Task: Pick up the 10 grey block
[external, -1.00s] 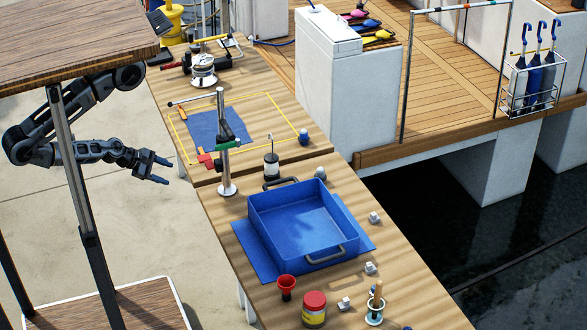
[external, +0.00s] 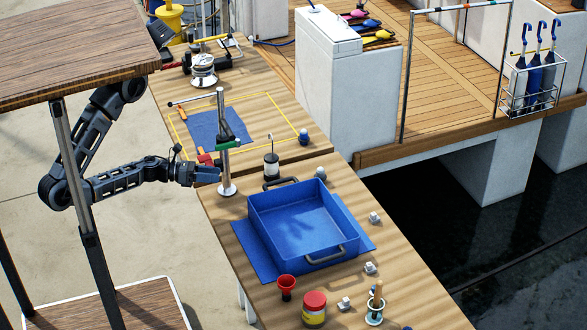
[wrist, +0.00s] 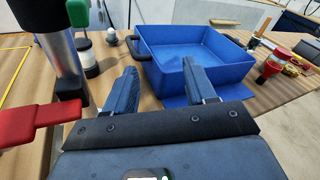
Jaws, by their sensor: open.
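Several small grey blocks lie on the wooden bench right of the blue tub in the external view: one by its right side (external: 375,217), one near its front corner (external: 370,267), and one near the red-lidded jar (external: 344,303). I cannot read any number on them, so I cannot tell which is the 10 block. My gripper (external: 207,175) is at the bench's left edge, beside the metal post and well away from the blocks. In the wrist view my gripper (wrist: 160,85) is open, with nothing between its fingers.
The metal post (external: 221,160) stands close to my gripper; its red clamp (wrist: 35,112) shows in the wrist view. The blue tub (external: 262,225) lies between my gripper and the blocks.

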